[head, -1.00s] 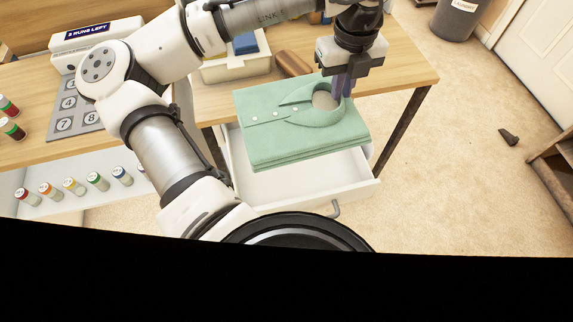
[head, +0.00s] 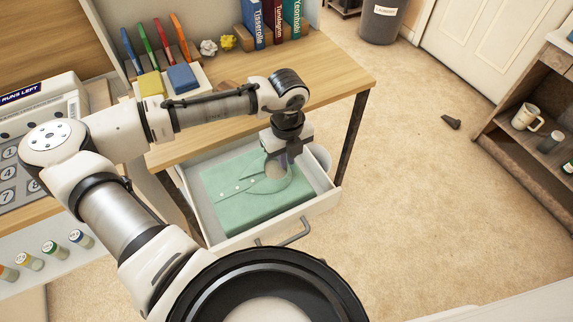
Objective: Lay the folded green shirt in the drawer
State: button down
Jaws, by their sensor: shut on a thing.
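The folded green shirt (head: 235,207) lies flat inside the open white drawer (head: 318,205), within its walls, collar toward the right. I cannot tell whether all of it rests on the drawer bottom. My gripper (head: 283,162) points down at the collar end of the shirt and is shut on that edge. The fingertips are partly hidden by the collar and the gripper body. The drawer is pulled out from under the wooden desk and its grey handle (head: 285,234) faces the front.
The wooden desk top (head: 335,77) is above and behind the drawer, with a dark leg (head: 354,135) at the right. Several books (head: 270,22) and a pale tray with blue and yellow items stand on it. A bin (head: 382,20) is behind. Carpet at right is mostly clear.

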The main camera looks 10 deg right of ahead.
jog(key=shift+f, duration=1.9)
jog(key=shift+f, duration=0.15)
jog(key=c, duration=1.5)
grip_release()
notch_tip(320, 180, up, 12)
jog(key=shift+r, duration=0.2)
